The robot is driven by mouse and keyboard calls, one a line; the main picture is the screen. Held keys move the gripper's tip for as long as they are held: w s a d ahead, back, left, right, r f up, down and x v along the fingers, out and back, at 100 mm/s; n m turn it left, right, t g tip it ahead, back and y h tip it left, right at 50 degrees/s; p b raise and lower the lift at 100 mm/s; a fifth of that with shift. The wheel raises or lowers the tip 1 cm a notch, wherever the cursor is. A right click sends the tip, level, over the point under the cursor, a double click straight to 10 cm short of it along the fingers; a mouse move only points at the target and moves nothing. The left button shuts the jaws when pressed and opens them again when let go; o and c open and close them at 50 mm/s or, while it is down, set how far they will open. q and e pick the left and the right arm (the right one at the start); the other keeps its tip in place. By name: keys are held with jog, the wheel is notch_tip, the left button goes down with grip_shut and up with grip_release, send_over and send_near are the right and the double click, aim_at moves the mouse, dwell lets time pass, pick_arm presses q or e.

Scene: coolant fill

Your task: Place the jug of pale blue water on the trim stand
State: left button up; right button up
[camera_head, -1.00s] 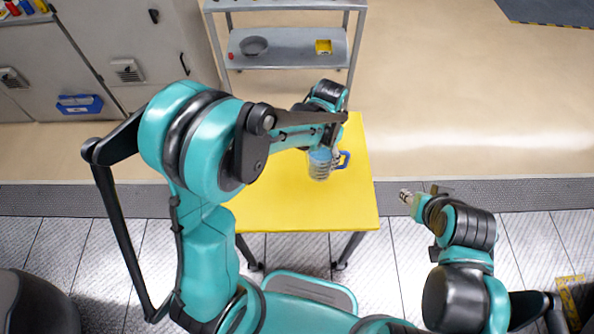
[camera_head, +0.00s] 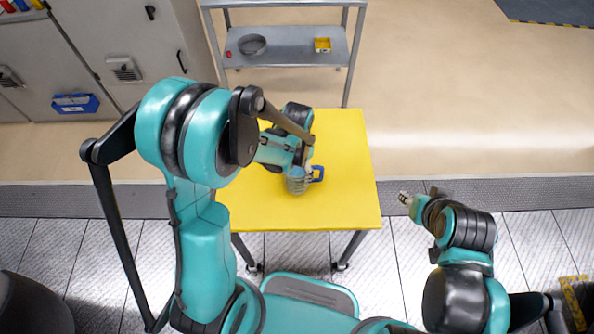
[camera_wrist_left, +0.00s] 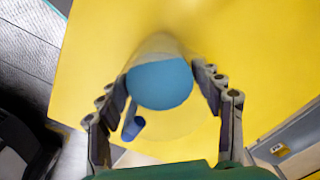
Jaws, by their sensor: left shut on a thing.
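My left gripper (camera_head: 303,171) is shut on the jug. In the left wrist view the jug (camera_wrist_left: 163,85) sits between the two fingers, its blue water seen from above and its handle at the lower left. I cannot tell whether its base touches the yellow top. My right gripper (camera_head: 406,198) is right of the stand, apart from it, too small to tell open or shut.
A grey shelf trolley (camera_head: 290,62) behind the stand holds a dark round pan (camera_head: 252,45) and a yellow box (camera_head: 322,45). Grey cabinets (camera_head: 110,50) stand at the far left. The yellow top is bare on the right, and the floor beyond is clear.

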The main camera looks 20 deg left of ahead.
pick_arm(q)
jog(key=shift+f, duration=0.2)
jog(key=o, duration=1.6)
jog(key=shift+r, duration=0.1)
